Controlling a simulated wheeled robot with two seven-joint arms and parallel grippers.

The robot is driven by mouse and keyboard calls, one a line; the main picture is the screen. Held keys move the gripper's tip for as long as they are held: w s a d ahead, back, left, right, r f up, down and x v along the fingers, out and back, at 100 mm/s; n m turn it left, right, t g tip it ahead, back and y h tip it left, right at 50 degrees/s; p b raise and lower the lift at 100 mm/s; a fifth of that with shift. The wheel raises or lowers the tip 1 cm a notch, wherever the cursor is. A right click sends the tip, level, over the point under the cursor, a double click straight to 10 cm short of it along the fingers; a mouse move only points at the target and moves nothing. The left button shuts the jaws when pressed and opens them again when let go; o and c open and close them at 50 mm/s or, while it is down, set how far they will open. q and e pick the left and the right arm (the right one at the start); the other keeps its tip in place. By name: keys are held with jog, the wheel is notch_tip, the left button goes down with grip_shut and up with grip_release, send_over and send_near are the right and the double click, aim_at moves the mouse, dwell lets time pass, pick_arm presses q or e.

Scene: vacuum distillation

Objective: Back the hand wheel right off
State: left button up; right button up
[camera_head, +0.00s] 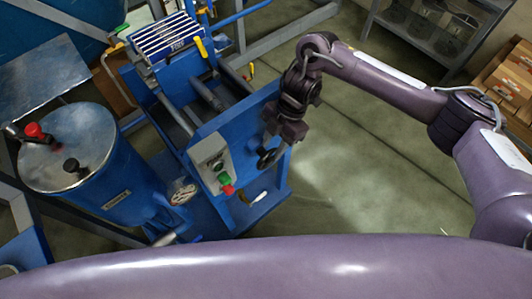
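The hand wheel (267,160) is a small dark wheel on the right-hand face of a blue machine frame (240,125). My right arm comes in from the right, and its gripper (277,143) points down at the wheel. The fingers are at or right beside the wheel's rim and cover part of it. The fingers are dark and small here, so I cannot tell whether they are closed on the rim. My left gripper is not in view.
A control box (212,162) with green and red buttons sits left of the wheel. A blue drum (115,190) with a metal lid stands at left. Cardboard boxes (510,80) and a grey rack (425,30) stand at upper right. The floor (370,160) right of the machine is clear.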

aim_at(266, 160)
jog(key=b+x, duration=0.1)
jog(key=x, duration=0.5)
jog(key=shift+f, duration=0.15)
jog(key=shift+c, duration=0.3)
grip_shut()
